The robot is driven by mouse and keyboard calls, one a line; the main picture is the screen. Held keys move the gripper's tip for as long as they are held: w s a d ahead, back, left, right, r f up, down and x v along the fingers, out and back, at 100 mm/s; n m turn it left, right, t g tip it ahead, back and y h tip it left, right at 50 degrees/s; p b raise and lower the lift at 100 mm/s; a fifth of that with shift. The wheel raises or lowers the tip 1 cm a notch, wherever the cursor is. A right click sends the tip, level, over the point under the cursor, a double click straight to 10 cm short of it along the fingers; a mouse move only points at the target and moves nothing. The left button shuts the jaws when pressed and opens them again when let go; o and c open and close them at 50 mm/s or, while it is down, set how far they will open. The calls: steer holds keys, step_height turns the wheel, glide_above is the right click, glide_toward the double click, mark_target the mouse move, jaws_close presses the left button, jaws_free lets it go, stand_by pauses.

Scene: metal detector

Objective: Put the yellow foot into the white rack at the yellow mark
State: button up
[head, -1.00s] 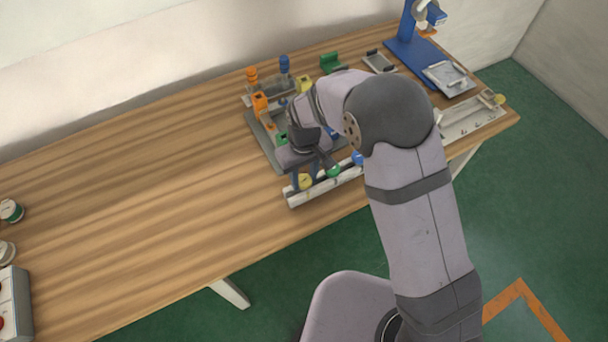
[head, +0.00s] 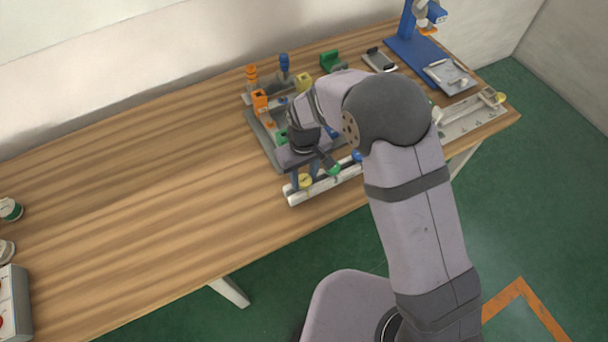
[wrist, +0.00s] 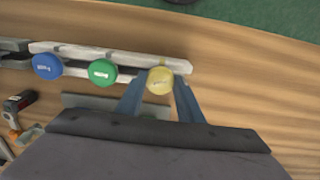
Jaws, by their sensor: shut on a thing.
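The yellow foot (wrist: 160,81) is a round disc-topped piece. It is at the end of the white rack (wrist: 118,57), at the rack's left end in the head view (head: 294,199). My gripper (wrist: 160,92) is shut on the yellow foot, with one blue finger on each side of it. The foot also shows in the head view (head: 305,181), between the fingers. The green foot (wrist: 103,72) and the blue foot (wrist: 47,66) stand in the same rack in a row.
A grey frame (head: 262,143) with orange, blue and yellow parts stands behind the rack. A blue stand (head: 408,45) and a grey-white tray (head: 470,122) are at the far right. The table's left middle is clear.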

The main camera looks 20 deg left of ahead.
steer(key=o, duration=1.3)
steer(key=shift+c, duration=0.2)
steer(key=shift+r, duration=0.1)
steer(key=shift+r+p, duration=2.95)
steer(key=shift+r, duration=0.8)
